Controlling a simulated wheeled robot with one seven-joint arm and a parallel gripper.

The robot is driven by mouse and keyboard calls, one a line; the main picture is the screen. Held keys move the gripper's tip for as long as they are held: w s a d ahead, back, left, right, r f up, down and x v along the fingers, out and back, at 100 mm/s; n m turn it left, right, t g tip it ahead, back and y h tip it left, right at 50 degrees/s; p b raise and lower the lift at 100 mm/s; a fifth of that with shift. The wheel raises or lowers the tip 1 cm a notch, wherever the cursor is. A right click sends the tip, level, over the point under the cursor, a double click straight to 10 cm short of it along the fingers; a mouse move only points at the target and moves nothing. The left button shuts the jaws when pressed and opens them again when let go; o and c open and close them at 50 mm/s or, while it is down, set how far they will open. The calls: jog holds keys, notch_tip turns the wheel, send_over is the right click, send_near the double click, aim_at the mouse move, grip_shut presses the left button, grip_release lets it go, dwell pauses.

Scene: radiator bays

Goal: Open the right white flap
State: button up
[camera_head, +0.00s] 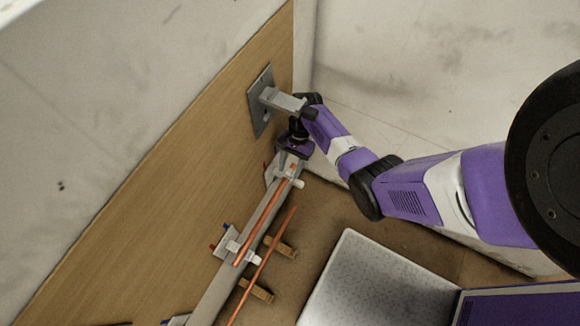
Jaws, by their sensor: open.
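The right white flap (297,182) is a small white piece on the grey rail (213,299) along the wooden wall panel, at the rail's far end. My gripper (294,157) points down just above it with open jaws. The gripper hides part of the flap and its mount, and I cannot tell whether they touch. A second white flap (234,247) sits lower left on the same rail, beside a pale bracket with red and blue marks.
A grey wall plate (259,104) with a protruding block (283,100) is close to my wrist. Copper rods (265,262) run along the rail. Wooden blocks (257,290) and a speckled grey panel (378,285) lie lower down.

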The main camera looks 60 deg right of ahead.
grip_shut()
